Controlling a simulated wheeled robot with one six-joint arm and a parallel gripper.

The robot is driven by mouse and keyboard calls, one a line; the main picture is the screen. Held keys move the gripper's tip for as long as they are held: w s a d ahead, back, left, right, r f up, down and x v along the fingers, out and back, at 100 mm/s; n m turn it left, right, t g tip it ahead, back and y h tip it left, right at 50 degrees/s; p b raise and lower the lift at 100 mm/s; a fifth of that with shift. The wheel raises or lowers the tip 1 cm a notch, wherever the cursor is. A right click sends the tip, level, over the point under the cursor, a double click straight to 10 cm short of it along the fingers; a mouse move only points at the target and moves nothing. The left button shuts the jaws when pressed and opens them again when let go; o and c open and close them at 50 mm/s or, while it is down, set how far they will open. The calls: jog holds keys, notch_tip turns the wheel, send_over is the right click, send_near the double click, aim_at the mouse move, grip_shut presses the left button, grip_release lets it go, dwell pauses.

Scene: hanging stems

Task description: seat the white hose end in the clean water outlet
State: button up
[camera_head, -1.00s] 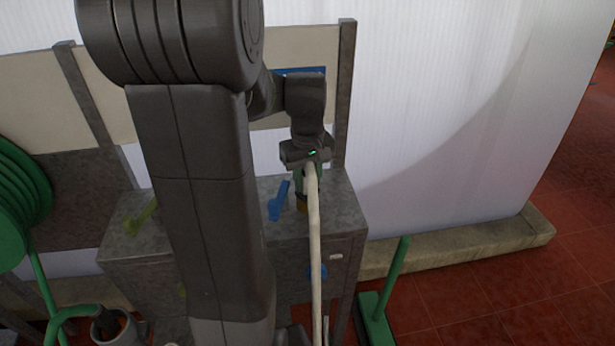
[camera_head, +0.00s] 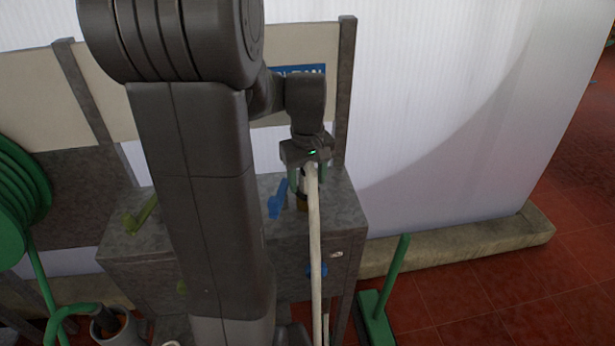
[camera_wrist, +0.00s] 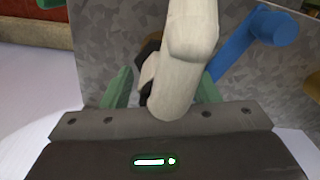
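My gripper (camera_head: 307,180) is above the metal cabinet. Its green fingers stand apart, one on each side of the white hose end (camera_head: 302,183); in the wrist view my gripper (camera_wrist: 163,90) shows a gap between the left finger and the hose. The white hose (camera_head: 314,240) bends over at my gripper and hangs down the cabinet front. The brass clean water outlet (camera_head: 302,204) is directly below the hose end, which appears to meet it. How deep the end sits is hidden. A blue lever (camera_head: 277,199) is just left of the outlet and shows in the wrist view (camera_wrist: 250,42).
A blue sign (camera_head: 312,70), partly hidden by my arm, is on the board behind. A green lever (camera_head: 141,215) is on the cabinet's (camera_head: 345,205) left side. A green hose reel (camera_head: 20,200) stands far left. A green-handled stand (camera_head: 378,305) is on the floor at right.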

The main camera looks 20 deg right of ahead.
notch_tip(320, 180, up, 14)
jog(key=p, duration=0.1)
dwell(0.6)
jog(key=shift+f, duration=0.1)
notch_tip(320, 180, down, 14)
jog(key=shift+r+b, duration=0.1)
jog(key=shift+b, duration=0.35)
jog(key=shift+r, duration=0.25)
jog(key=shift+r, duration=0.15)
